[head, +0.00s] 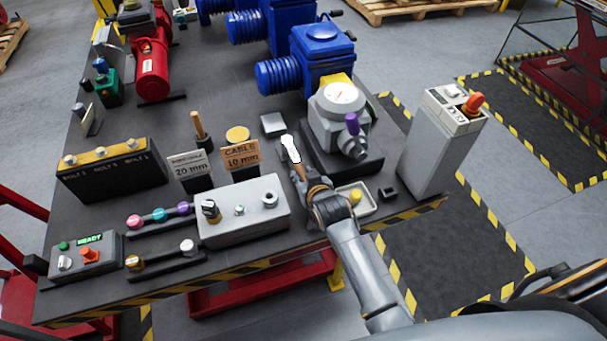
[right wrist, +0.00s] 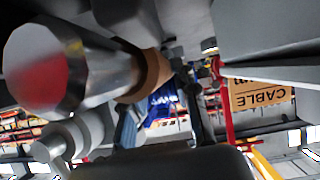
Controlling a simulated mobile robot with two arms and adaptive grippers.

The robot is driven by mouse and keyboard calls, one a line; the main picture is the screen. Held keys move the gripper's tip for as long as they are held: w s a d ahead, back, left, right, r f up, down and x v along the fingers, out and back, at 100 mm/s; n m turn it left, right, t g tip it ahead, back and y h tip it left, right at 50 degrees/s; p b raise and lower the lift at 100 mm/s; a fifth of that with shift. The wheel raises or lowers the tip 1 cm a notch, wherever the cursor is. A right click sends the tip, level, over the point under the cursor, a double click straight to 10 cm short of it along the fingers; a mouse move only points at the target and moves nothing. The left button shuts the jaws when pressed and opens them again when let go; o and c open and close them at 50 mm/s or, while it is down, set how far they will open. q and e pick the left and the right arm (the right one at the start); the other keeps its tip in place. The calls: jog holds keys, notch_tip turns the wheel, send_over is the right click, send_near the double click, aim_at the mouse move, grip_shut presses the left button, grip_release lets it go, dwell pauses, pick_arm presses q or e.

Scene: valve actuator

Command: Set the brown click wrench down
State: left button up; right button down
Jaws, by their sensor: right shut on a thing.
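My right gripper (head: 318,193) is shut on the brown click wrench (head: 299,172). The wrench's brown part shows at the fingers, with a pale end beyond it pointing away from me. In the right wrist view the wrench (right wrist: 150,75) shows close up as a brown band beside a large silver cylinder with a red face. The wrench is over the table (head: 225,97), just left of the grey valve actuator (head: 340,115). I cannot tell whether it touches the tabletop. My left gripper is not in view.
The CABLE 10 mm sign (head: 241,156) and a grey control box (head: 243,210) stand left of the gripper. A small white tray (head: 366,209) with a yellow piece is close on its right. A grey pedestal (head: 440,140) stands farther right. Blue motors (head: 320,55) stand behind.

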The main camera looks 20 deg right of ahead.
jog(key=shift+f+b, duration=0.3)
jog(key=shift+f, duration=0.1)
jog(key=c, duration=1)
grip_release()
jog(key=shift+o, duration=0.2)
jog(key=shift+s+f, duration=0.1)
jog(key=v, duration=1.2)
